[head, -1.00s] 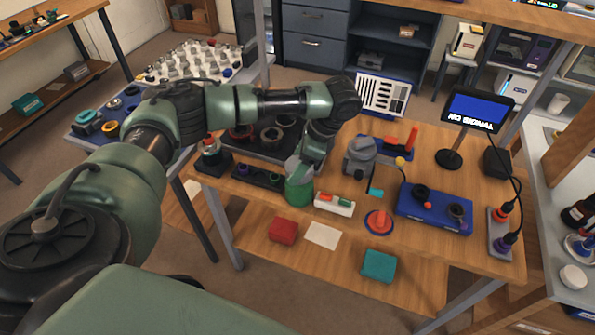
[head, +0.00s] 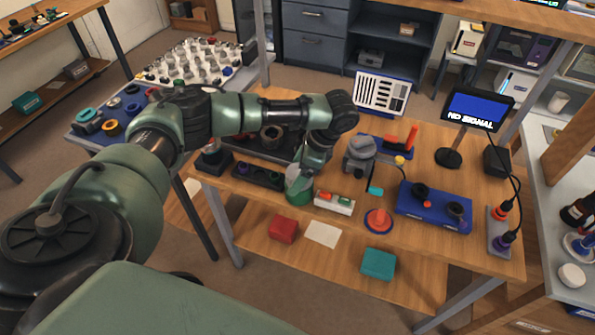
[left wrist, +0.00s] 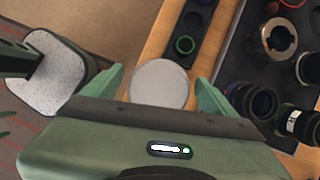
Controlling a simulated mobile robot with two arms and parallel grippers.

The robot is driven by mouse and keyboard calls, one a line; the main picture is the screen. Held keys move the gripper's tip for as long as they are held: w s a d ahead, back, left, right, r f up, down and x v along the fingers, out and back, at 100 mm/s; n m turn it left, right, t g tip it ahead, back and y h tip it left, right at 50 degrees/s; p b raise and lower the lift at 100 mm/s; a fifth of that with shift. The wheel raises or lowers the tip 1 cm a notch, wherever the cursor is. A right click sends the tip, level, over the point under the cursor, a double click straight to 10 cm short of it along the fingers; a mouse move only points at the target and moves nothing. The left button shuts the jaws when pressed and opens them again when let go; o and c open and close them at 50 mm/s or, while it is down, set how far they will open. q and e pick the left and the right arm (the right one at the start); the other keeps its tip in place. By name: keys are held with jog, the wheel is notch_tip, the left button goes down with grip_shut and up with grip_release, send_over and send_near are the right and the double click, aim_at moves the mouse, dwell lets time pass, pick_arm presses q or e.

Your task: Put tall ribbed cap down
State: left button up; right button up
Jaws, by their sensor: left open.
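A black strip (head: 258,176) with round wells lies left of the cap. A dark tray of lens rings (left wrist: 285,75) lies behind.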

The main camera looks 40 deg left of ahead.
pick_arm(q)
jog(key=b+v, duration=0.1)
jog(key=v, duration=1.1)
jog(key=shift+r+b, duration=0.15)
jog(key=shift+b, duration=0.25)
